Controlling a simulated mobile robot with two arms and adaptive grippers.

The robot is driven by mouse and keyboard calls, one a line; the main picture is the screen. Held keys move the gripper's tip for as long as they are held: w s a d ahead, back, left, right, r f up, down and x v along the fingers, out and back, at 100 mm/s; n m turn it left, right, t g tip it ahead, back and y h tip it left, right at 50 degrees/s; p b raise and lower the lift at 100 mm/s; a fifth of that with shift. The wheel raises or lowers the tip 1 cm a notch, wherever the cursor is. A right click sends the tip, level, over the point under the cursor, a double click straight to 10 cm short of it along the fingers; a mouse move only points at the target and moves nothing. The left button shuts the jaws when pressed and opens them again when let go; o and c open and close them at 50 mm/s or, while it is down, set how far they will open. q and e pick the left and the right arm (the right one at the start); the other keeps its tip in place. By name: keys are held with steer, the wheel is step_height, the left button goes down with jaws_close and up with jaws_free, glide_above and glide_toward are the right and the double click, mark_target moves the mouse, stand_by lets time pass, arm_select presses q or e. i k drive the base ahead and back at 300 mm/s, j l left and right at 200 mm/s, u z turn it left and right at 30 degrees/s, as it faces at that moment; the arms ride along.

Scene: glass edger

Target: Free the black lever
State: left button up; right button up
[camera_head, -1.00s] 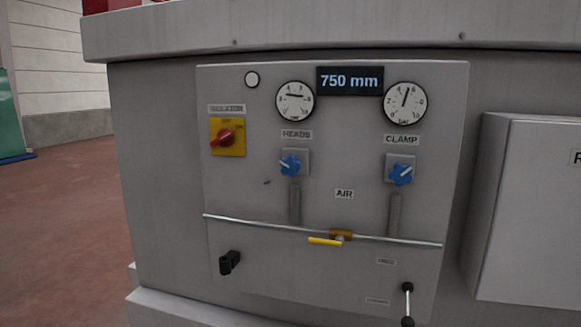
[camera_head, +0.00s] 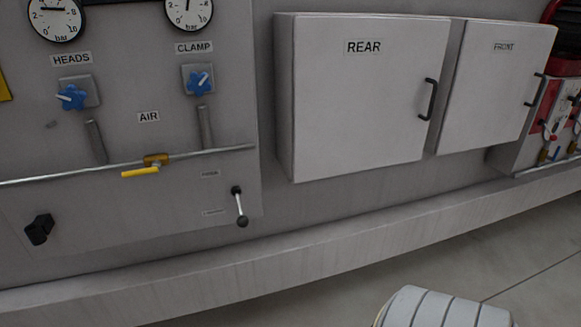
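The black lever (camera_head: 240,206) is at the lower right of the grey control panel (camera_head: 140,195). It has a dark pivot at the top, a thin bright rod and a black ball end. It hangs almost straight down, leaning slightly right at the bottom. Two small labels stand to its left, one near the pivot and one near the ball; both are too small to read surely. A second black part, a stubby handle (camera_head: 39,229), is at the lower left of the panel. Neither of my grippers is in view.
A pipe with a yellow-handled valve (camera_head: 147,169) crosses the panel above the lever. Blue knobs marked HEADS (camera_head: 71,97) and CLAMP (camera_head: 199,81) are higher up. Closed REAR (camera_head: 365,110) and FRONT (camera_head: 495,95) boxes jut out at right. A ledge (camera_head: 290,250) runs below.

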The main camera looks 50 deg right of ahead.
mark_target(242, 220)
steer(key=z, duration=1.3)
